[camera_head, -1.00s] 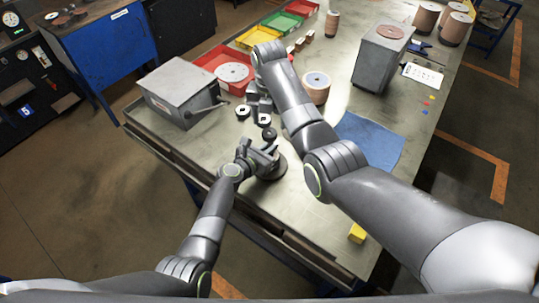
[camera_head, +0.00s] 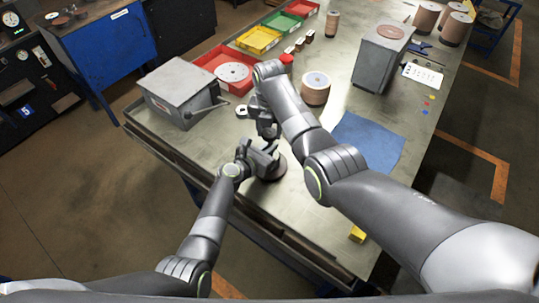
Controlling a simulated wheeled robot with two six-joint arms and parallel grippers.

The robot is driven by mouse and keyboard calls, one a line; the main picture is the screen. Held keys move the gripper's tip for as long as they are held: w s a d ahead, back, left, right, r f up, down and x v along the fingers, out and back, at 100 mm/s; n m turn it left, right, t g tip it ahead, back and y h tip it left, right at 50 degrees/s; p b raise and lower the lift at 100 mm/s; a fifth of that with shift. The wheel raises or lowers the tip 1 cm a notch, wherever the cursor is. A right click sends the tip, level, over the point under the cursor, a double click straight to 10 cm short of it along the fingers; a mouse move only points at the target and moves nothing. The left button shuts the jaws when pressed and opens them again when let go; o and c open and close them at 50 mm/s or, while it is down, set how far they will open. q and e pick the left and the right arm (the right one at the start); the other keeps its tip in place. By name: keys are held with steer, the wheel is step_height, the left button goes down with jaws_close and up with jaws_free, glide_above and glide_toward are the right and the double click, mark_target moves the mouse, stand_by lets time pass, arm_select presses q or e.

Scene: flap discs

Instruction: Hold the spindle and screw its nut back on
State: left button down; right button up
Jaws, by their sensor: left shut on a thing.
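The spindle shows mainly as its dark round base (camera_head: 279,172) on the bench, near the front edge. My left gripper (camera_head: 263,154) is shut on the spindle just above that base and hides much of its shaft. My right gripper (camera_head: 268,128) points down just behind and above my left gripper, over the spindle's top. Its fingers are dark and small, so I cannot tell if they are open or hold the nut. A pale ring-shaped part (camera_head: 241,111) lies on the bench left of my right gripper. The spindle's top is hidden.
A grey box with a lever (camera_head: 178,92) stands at the left. A red tray (camera_head: 225,59) with a disc, yellow and green trays, and a disc stack (camera_head: 316,89) are behind. A blue mat (camera_head: 369,140) lies right, partly under my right arm.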

steer(key=shift+c, duration=0.7)
steer(key=m, duration=1.1)
steer(key=shift+m, duration=0.3)
steer(key=m, duration=1.5)
steer(key=shift+m, duration=0.3)
steer(key=m, duration=0.6)
steer(key=shift+m, duration=0.3)
steer(key=m, duration=0.4)
steer(key=shift+w+m, duration=0.1)
steer(key=shift+m, duration=0.2)
steer(key=m, duration=0.4)
steer(key=shift+f+m, duration=0.1)
steer(key=shift+m, duration=0.3)
steer(key=m, duration=1)
steer(key=shift+m, duration=0.4)
steer(key=m, duration=0.6)
steer(key=shift+m, duration=0.4)
